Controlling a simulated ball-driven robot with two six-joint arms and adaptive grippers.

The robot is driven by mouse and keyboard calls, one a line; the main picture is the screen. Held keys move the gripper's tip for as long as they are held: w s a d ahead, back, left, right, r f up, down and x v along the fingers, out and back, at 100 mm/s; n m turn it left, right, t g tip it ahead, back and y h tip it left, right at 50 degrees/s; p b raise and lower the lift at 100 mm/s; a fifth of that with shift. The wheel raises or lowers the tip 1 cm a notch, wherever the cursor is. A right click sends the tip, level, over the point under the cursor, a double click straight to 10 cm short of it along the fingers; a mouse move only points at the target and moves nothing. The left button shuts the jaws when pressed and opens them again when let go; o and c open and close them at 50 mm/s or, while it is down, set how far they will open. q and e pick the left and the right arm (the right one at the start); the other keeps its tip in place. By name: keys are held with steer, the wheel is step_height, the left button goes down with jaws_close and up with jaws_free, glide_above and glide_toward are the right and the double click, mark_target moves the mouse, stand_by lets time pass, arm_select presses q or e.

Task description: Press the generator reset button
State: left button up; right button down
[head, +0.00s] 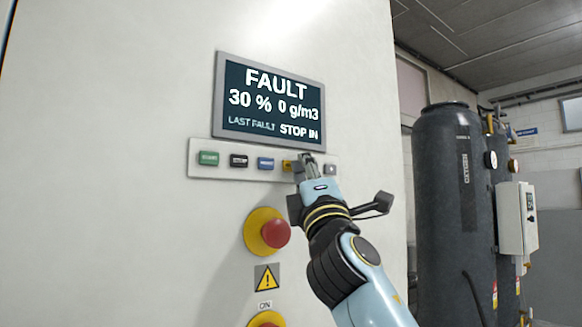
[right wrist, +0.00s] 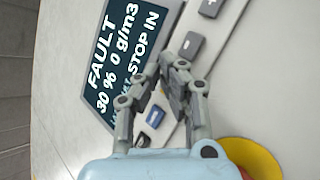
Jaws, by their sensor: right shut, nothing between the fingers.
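A row of buttons sits on a light strip (head: 222,172) below the display. From the left they are a green button (head: 208,158), a black button (head: 239,160), a blue button (head: 265,164) and a yellow button (head: 287,166), partly covered by my gripper. A grey button (head: 331,169) shows at the right end. Their labels are too small to read surely, so I cannot tell which is reset. My right gripper (head: 309,160) is shut and empty, its fingertips in front of the strip right of the yellow button. Contact cannot be told. The blue button also shows in the right wrist view (right wrist: 155,117).
The display (head: 270,102) reads FAULT, 30 %, 0 g/m3 and STOP IN. A red emergency knob on a yellow base (head: 276,234) sits below the strip, left of my right arm. Dark tanks (head: 445,200) stand beyond the cabinet at the right.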

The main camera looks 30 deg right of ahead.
steer(key=shift+w, duration=0.25)
steer(key=shift+s, duration=0.15)
stand_by(0.4)
steer(key=shift+s, duration=0.7)
steer(key=shift+s+d+p, duration=0.2)
steer(key=shift+s+p, duration=0.25)
steer(key=shift+s, duration=2.05)
